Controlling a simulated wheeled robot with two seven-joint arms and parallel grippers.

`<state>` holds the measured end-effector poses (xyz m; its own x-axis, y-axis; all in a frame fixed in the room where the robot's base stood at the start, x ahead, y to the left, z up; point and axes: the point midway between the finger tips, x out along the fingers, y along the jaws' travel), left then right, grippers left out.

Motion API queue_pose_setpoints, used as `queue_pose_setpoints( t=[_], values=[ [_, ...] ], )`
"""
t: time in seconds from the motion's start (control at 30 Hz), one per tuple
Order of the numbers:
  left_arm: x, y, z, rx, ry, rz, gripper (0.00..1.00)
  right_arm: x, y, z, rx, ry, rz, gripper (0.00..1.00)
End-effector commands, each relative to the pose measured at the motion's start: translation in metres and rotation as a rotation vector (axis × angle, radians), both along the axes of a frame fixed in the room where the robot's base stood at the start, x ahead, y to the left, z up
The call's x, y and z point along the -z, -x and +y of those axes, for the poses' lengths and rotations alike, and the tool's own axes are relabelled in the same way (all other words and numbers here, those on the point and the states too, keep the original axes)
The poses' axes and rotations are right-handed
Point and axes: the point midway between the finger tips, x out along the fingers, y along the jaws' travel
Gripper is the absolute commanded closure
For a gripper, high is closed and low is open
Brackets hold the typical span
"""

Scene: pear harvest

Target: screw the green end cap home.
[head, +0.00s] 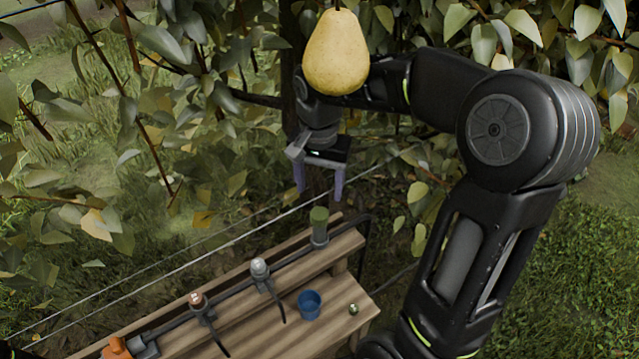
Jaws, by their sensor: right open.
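The green end cap (319,214) stands upright at the right end of a dark pipe line on the wooden bench. Its lower part sits on a grey fitting; I cannot tell how far it is screwed on. My right gripper (319,188) points down above the cap with its two pale fingers spread apart. The fingers appear to straddle the space over the cap, and nothing shows between them. I cannot judge the exact height gap. My left gripper is out of view.
The wooden bench (262,335) carries a blue cup (309,304), a small shiny round piece (353,309), a silver-topped fitting (259,268), a reddish-topped fitting (195,299) and an orange part (117,347). A pear (336,52) hangs before my right arm. Wires and leafy branches surround the bench.

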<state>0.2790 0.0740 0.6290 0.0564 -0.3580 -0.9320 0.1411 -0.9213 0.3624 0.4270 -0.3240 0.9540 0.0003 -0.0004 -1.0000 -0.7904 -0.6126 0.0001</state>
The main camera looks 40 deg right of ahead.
Motion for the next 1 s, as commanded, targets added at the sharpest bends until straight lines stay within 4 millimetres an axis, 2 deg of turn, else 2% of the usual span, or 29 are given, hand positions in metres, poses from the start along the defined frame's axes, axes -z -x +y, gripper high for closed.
queue_pose_setpoints(
  t=[0.27, 0.63, 0.8, 1.0],
  values=[
    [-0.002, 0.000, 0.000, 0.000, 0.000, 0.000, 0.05, 0.018, 0.001, 0.000, -0.001, 0.000, 0.003, 0.38],
    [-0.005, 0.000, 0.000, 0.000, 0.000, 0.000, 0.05, 0.069, 0.001, 0.000, -0.001, 0.000, 0.004, 0.38],
    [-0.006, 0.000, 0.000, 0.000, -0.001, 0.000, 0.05, 0.078, 0.000, -0.001, -0.001, 0.001, 0.001, 0.38],
    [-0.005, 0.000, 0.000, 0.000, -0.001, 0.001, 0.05, 0.078, 0.000, 0.000, -0.001, 0.001, 0.001, 0.38]
  ],
)
